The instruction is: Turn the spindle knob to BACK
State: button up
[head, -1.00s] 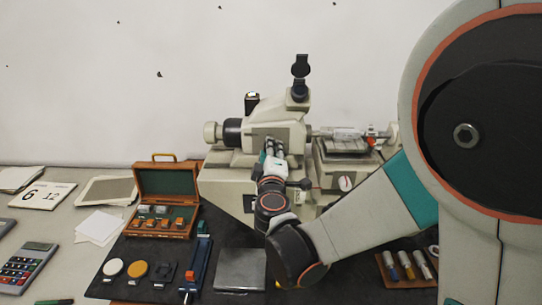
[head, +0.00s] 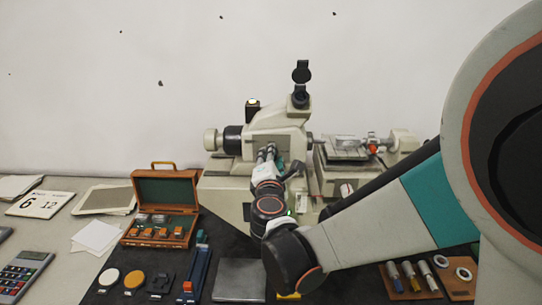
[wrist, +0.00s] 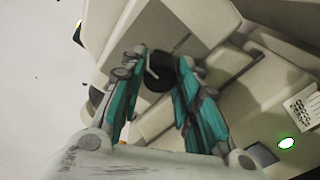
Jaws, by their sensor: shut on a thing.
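The beige machine (head: 280,120) stands at the back of the bench. My gripper (head: 267,154) reaches up to the front of its headstock. In the wrist view my gripper (wrist: 158,68) has its teal-sided fingers on either side of a black spindle knob (wrist: 159,76) and is shut on it. A pale line shows beside the knob. The knob's markings and any BACK label cannot be read. In the head view the knob is hidden behind my gripper.
A wooden case (head: 164,200) with a green lining stands open to the left of the machine. A grey plate (head: 240,280) lies in front on the dark mat. A wooden tray (head: 412,283) holds several small tubes at the right. My arm crosses the right side.

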jog(key=shift+n, duration=0.7)
jog(key=o, duration=1.1)
jog(key=shift+c, duration=0.2)
